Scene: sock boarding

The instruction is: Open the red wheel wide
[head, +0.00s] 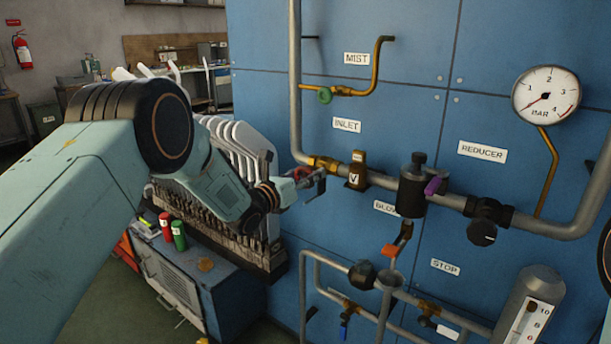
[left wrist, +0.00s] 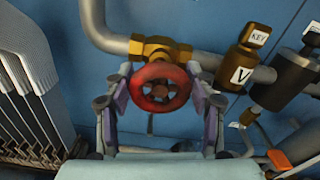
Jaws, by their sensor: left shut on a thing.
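The red wheel (left wrist: 160,70) faces the camera in the left wrist view, on a brass valve body (left wrist: 160,48) in the grey pipe. In the head view only a small part of the red wheel (head: 301,172) shows beside the brass fitting, below the INLET label (head: 347,125). My left gripper (head: 314,181) is at the wheel; in the left wrist view its two fingers (left wrist: 160,92) stand on either side of the rim, shut on it. The wheel's far side is hidden. My right gripper is not in view.
A brass block marked V (head: 356,170) and a black reducer (head: 411,190) sit on the pipe to the right. A gauge (head: 546,95) is at upper right. White ribbed shapes (head: 240,140) stand close left of the wheel. A blue cabinet (head: 215,290) stands below.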

